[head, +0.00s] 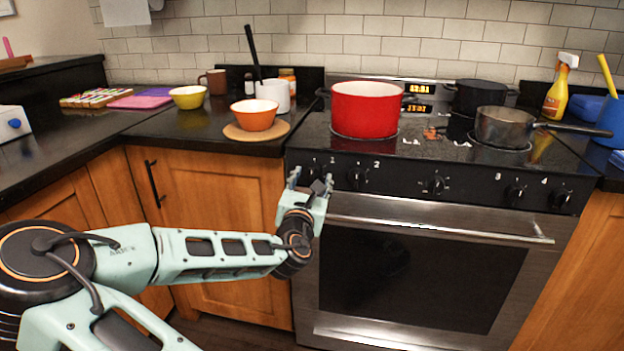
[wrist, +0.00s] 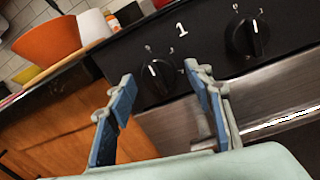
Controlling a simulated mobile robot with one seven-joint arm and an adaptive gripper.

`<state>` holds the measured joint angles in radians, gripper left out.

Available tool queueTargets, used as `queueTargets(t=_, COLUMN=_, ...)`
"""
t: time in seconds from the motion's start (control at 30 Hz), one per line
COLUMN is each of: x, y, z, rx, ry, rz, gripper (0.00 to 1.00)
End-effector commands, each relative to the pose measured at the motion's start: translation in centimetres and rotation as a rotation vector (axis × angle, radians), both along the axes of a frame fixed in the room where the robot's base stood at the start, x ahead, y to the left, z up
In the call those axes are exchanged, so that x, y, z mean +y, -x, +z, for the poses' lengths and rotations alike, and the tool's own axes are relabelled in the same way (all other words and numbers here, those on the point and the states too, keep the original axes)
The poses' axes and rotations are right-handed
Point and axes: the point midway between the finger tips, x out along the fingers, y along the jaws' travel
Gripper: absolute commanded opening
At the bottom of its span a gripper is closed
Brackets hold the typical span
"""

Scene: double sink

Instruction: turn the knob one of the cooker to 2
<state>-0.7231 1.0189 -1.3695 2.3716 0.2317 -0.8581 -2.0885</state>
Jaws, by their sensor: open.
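The cooker's front panel (head: 405,181) carries a row of black knobs. In the wrist view, knob one (wrist: 157,77) sits beside the white label 1, with a white pointer mark and small digits around it; I cannot tell its exact setting. In the head view it is largely hidden by my gripper. My gripper (head: 310,181) is open in front of the panel's left end. In the wrist view, the blue fingertips (wrist: 160,85) stand on either side of knob one in the picture, apart from it and empty.
A second knob (wrist: 247,38) is to the right of knob one. The oven handle (head: 440,229) runs below the panel. A red pot (head: 366,112) and a grey saucepan (head: 503,128) stand on the hob. An orange bowl (head: 254,117) is on the left counter.

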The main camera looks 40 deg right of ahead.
Motion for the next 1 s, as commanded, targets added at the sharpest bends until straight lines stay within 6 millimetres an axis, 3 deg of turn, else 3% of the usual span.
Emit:
queueTargets(t=0.1, x=0.01, y=-0.01, z=0.00, rx=0.000, ry=0.000, rz=0.000, gripper=0.45)
queueTargets(t=0.47, x=-0.01, y=-0.01, z=-0.01, rx=0.000, ry=0.000, rz=0.000, gripper=0.06)
queueTargets(t=1.0, x=0.00, y=-0.05, z=0.03, rx=-0.126, ry=-0.110, rz=-0.001, gripper=0.06)
